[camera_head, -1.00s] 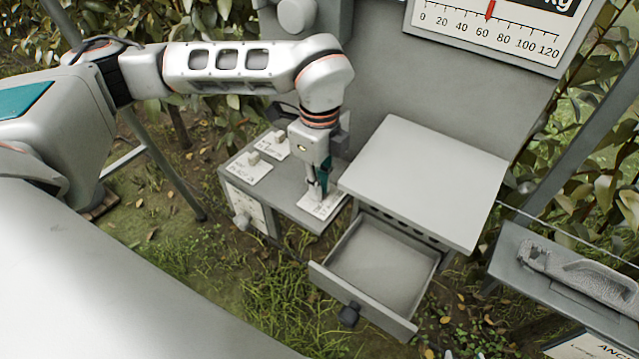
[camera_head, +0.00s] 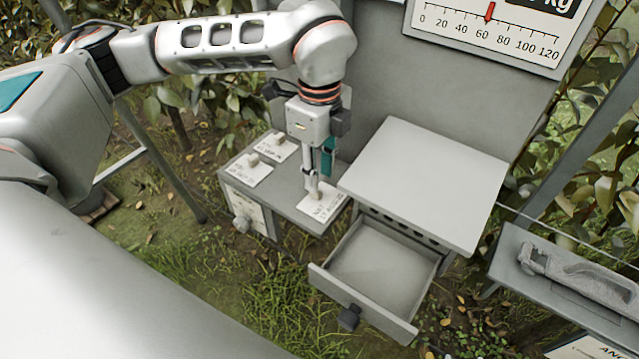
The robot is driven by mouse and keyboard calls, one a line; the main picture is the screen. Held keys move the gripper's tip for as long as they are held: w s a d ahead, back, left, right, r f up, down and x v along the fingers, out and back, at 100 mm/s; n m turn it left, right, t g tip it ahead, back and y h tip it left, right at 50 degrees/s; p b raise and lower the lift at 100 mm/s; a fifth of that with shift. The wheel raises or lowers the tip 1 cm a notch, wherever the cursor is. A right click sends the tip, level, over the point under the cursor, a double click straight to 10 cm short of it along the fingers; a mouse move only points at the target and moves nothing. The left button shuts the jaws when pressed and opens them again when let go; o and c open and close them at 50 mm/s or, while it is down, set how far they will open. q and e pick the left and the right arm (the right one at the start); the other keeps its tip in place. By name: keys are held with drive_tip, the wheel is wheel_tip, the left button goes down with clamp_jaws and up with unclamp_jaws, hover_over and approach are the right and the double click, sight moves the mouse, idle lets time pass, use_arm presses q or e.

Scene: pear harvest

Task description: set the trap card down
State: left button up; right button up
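Three pale cards with printed text and a small knob each are on the grey box top. One card (camera_head: 328,207) lies flat at the box's right front corner, under my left gripper. The other two, a back card (camera_head: 281,151) and a left card (camera_head: 243,175), lie toward the left end. I cannot read which is the trap card. My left gripper (camera_head: 313,186) points down at the right card, with its fingertips at or just above that card's knob. The finger gap is too small to judge. My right gripper is not in view.
A grey drawer (camera_head: 318,273) stands open and looks empty, below a bare grey table top (camera_head: 425,170). A dial scale (camera_head: 490,35) is on the panel behind. A grey tool (camera_head: 580,275) lies on a bench at the right. Bare box top lies left of the right card.

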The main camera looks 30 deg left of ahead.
sight(320, 191)
use_arm(q)
wheel_tip(320, 191, up, 8)
drive_tip(key=shift+f, duration=0.25)
idle(0.5)
